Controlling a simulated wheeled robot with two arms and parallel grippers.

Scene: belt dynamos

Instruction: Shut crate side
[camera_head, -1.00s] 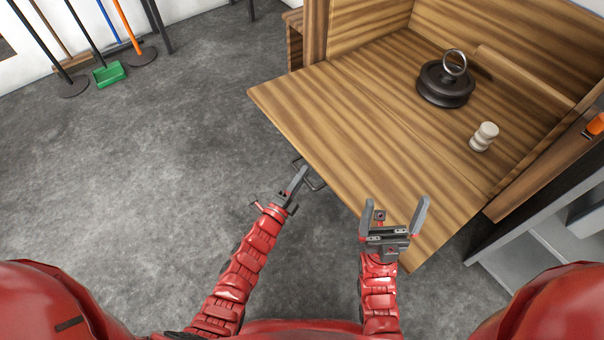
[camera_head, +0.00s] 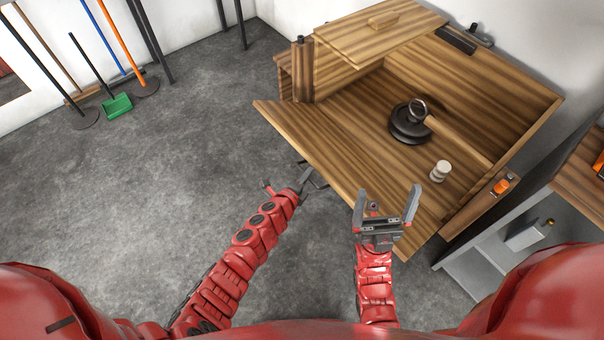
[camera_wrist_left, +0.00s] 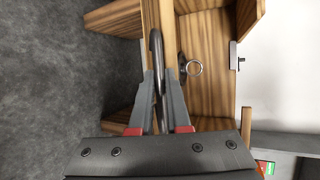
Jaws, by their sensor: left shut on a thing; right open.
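The wooden crate (camera_head: 500,93) stands at the right in the head view. Its hinged side (camera_head: 320,143) faces me, tilted partly up and still open. A dark bar handle (camera_head: 318,181) is on the side's outer face. My left gripper (camera_head: 304,180) is shut on this handle; in the left wrist view the handle (camera_wrist_left: 157,48) runs between the fingers, beside the panel's edge. My right gripper (camera_head: 389,203) is open and empty, in front of the side's right part in the head view. I cannot tell whether it touches the panel.
In the crate are a dark round weight with a ring (camera_head: 409,128) and a pale spool (camera_head: 440,171). A wooden lid (camera_head: 365,38) lies at the back. A grey shelf unit (camera_head: 470,272) stands at the right.

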